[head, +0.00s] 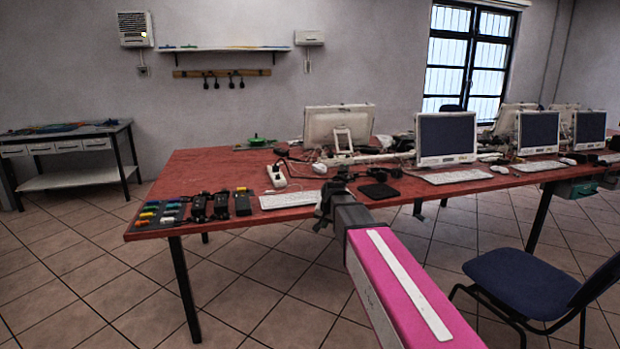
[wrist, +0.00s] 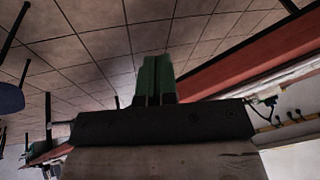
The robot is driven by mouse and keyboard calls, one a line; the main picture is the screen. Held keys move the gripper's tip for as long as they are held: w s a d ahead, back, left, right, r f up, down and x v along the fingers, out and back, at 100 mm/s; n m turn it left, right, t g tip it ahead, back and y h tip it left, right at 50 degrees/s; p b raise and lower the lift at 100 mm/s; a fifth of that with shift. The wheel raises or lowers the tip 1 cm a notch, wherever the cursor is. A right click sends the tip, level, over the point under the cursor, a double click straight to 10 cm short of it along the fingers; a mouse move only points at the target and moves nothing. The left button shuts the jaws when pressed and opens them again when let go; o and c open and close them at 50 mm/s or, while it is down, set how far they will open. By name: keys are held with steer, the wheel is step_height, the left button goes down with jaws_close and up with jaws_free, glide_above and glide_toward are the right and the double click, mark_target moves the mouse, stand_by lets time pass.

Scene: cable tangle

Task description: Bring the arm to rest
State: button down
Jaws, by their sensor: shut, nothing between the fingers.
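My gripper (wrist: 157,78) shows in the wrist view, with its two green fingers together and nothing between them. Behind the fingers in that view are floor tiles, and the red table edge runs along the right. In the head view my pink and white arm (head: 405,290) reaches from the bottom right toward the table's front edge. Its dark wrist end (head: 335,200) appears in front of the red table (head: 215,165). The fingers cannot be made out clearly there, and I cannot tell how far they are from the table.
A white keyboard (head: 290,200), black adapters (head: 221,205), a power strip (head: 276,176) and monitors (head: 446,137) are on the table. A blue chair (head: 520,280) stands at the right. A side bench (head: 75,131) is at the far left. The floor at front left is clear.

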steer(key=s+d+f+n+g, duration=0.1)
steer(key=s+d+f, duration=0.3)
steer(key=s, duration=0.4)
steer(key=s+d+f+n+g+h, duration=0.1)
steer(key=s+d+f+g, duration=0.1)
steer(key=s+d+f, duration=0.2)
steer(key=s+d+f+n+g, duration=0.1)
steer(key=s+d+f, duration=0.4)
steer(key=s+f, duration=0.4)
steer(key=s, duration=0.3)
steer(key=shift+s+g, duration=0.3)
steer(key=shift+d, duration=0.1)
